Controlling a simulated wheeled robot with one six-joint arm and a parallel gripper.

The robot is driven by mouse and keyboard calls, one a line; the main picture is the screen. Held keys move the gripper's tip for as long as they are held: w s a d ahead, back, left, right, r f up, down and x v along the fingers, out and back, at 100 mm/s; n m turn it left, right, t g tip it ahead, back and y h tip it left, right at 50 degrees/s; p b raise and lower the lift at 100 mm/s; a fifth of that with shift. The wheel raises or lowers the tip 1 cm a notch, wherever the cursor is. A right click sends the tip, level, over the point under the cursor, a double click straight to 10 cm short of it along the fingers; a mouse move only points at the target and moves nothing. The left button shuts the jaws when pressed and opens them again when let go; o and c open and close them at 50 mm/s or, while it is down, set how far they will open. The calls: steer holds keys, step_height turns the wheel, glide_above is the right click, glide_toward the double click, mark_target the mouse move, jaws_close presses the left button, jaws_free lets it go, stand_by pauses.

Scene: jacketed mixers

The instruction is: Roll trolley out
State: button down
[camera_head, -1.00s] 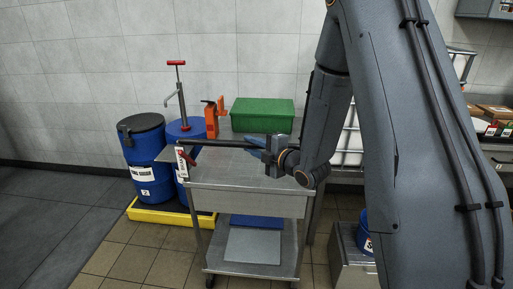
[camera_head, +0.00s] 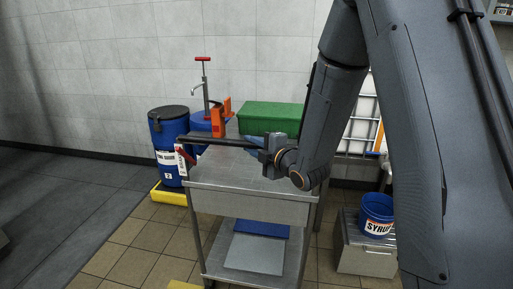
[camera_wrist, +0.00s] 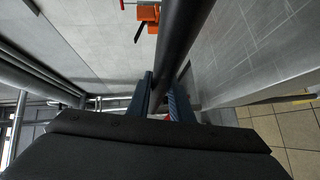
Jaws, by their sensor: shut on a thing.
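The trolley (camera_head: 250,207) is a grey metal cart with a top shelf and a lower shelf. It stands in front of the blue drums. Its dark handle bar (camera_head: 212,140) runs across the top, with a red and white tag (camera_head: 182,160) at its left end. My gripper (camera_head: 262,146) is shut on the handle bar near its right part. In the wrist view the bar (camera_wrist: 178,45) runs between my two fingers (camera_wrist: 160,98). A green box (camera_head: 272,118) shows behind the bar. My arm hides part of the trolley's right side.
Blue drums (camera_head: 168,145) stand on a yellow pallet (camera_head: 168,194) at the left back. An orange device (camera_head: 221,117) shows beside the pump. A blue syrup bucket (camera_head: 376,213) sits on a metal box (camera_head: 366,252) at the right. Tiled floor is clear at the front left.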

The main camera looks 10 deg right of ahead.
steer(key=shift+s+a, duration=0.1)
steer(key=shift+s, duration=0.3)
steer(key=c, duration=1.6)
jaws_free()
steer(key=shift+b+v, duration=0.65)
steer(key=shift+v, duration=3.25)
steer(key=shift+f, duration=0.1)
